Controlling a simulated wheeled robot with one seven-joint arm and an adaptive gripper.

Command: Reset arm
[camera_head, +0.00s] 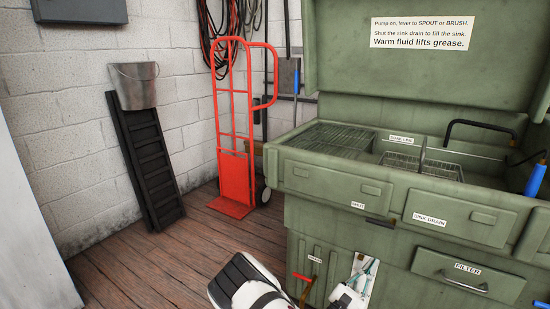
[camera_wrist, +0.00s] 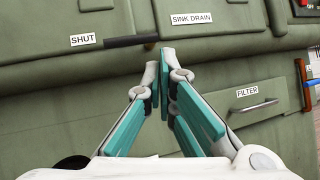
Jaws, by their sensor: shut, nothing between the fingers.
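My gripper (camera_wrist: 164,88) shows in the wrist view with its teal-padded fingers angled together and their tips meeting. It is shut and empty. The tips appear in front of the green parts washer, close to the dark lever (camera_wrist: 132,41) between the SHUT label (camera_wrist: 83,40) and the SINK DRAIN label (camera_wrist: 192,19). I cannot tell whether they touch the lever. In the head view my white arm (camera_head: 262,302) is at the bottom edge, in front of the washer (camera_head: 440,245). The dark lever (camera_head: 380,222) also shows there, pointing toward the SHUT side.
A red hand truck (camera_head: 235,180) stands left of the washer. A bucket (camera_head: 136,86) and a black ramp (camera_head: 146,160) are against the block wall. A drawer labelled FILTER (camera_head: 467,277) is low on the washer's front. The plank floor (camera_head: 150,250) is clear at left.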

